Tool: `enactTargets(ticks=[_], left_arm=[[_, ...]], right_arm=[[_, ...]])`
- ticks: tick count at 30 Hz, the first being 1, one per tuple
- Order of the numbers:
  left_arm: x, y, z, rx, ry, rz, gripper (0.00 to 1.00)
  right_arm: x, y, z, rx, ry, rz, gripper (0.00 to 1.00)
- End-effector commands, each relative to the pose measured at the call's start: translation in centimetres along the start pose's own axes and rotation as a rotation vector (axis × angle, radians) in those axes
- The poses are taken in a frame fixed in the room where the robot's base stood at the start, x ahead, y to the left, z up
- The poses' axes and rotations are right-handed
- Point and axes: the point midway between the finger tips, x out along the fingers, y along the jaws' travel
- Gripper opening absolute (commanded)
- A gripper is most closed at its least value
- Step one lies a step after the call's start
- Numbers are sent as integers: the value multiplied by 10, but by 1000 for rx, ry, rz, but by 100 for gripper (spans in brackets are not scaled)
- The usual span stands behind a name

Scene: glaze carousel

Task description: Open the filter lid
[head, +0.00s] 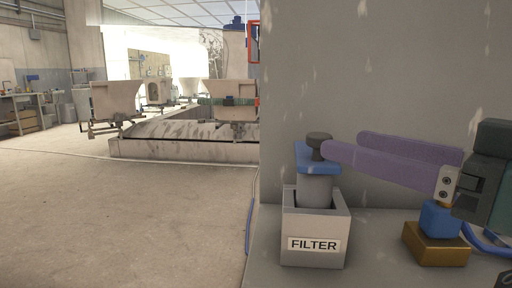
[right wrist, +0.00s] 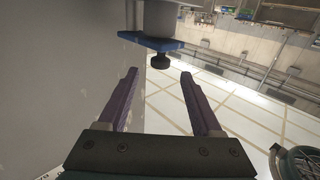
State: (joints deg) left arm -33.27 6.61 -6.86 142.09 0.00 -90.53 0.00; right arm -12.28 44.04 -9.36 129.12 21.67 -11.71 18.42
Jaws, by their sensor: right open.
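The filter (head: 315,254) is a pale box with a FILTER label, and a grey cylinder (head: 314,190) stands in it. A flat blue lid (head: 306,159) lies on the cylinder, with a dark knob (head: 319,147) on top. My right gripper (head: 343,146) reaches in from the right with long purple fingers at about knob height. In the right wrist view the fingers are apart and empty. The knob (right wrist: 159,62) shows just beyond the fingertips, roughly in line with the gap, below the blue lid (right wrist: 150,42). My left gripper is not in view.
A brown block with a blue top (head: 437,246) sits on the grey ledge under my right gripper. A grey wall (head: 390,70) rises close behind the filter. A low carousel with pale basins (head: 185,148) stands at the back left. The floor at left is clear.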

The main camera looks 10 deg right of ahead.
Motion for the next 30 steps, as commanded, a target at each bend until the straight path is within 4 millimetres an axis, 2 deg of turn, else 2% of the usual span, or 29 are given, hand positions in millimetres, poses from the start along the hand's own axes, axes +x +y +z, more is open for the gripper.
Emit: enactTargets(ticks=[12, 16, 21, 30], left_arm=[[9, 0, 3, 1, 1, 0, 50], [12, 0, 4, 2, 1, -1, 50], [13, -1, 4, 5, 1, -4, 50], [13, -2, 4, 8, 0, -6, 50]], right_arm=[[63, 0, -1, 0, 2, 0, 66], [78, 0, 0, 0, 2, 0, 66], [88, 0, 0, -1, -2, -1, 66], [90, -1, 0, -1, -2, -1, 65]])
